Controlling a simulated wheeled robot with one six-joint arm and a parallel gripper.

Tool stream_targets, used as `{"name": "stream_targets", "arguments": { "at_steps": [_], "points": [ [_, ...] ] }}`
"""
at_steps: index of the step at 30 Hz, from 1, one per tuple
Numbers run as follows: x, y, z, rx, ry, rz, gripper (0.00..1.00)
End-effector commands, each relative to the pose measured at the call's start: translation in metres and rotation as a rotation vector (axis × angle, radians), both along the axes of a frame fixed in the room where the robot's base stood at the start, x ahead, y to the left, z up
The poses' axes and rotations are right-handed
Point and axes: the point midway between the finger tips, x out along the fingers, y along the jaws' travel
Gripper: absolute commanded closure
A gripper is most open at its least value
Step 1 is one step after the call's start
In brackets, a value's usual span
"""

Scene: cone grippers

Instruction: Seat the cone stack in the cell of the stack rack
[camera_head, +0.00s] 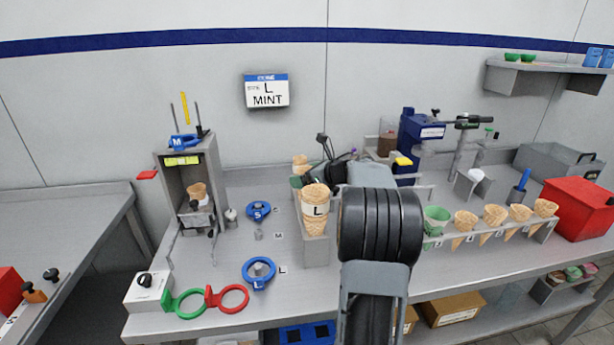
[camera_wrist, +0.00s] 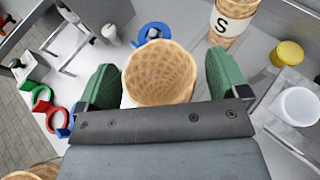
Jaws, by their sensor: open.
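A cone stack (camera_head: 316,203) with a white band marked L stands upright in the front of the grey rack (camera_head: 315,252) in the head view. In the wrist view my gripper (camera_wrist: 162,78) is open, with a green finger on each side of a waffle cone (camera_wrist: 158,72). This cone's band is not visible, and I cannot tell whether the fingers touch it. A stack marked S (camera_wrist: 235,20) stands beyond it. Another cone edge (camera_wrist: 30,173) shows at the lower left. In the head view my arm hides most of the gripper.
Blue rings (camera_head: 258,272) and a red and green ring pair lie on the table left of the rack. A tall grey dispenser (camera_head: 190,190) stands at the left. Several cones (camera_head: 495,214) stand in a holder at the right.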

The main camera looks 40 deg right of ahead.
Motion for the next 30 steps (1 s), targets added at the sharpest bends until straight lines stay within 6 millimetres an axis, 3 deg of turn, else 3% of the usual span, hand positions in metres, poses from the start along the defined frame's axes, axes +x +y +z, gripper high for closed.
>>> {"name": "stream_targets", "arguments": {
  "at_steps": [5,21,30],
  "points": [
    [-0.010,-0.004,0.005,0.000,-0.001,-0.002,0.07],
    [-0.099,-0.035,0.043,-0.001,0.000,-0.003,0.07],
    [-0.120,-0.041,0.052,-0.001,0.000,-0.001,0.07]
  ]
}}
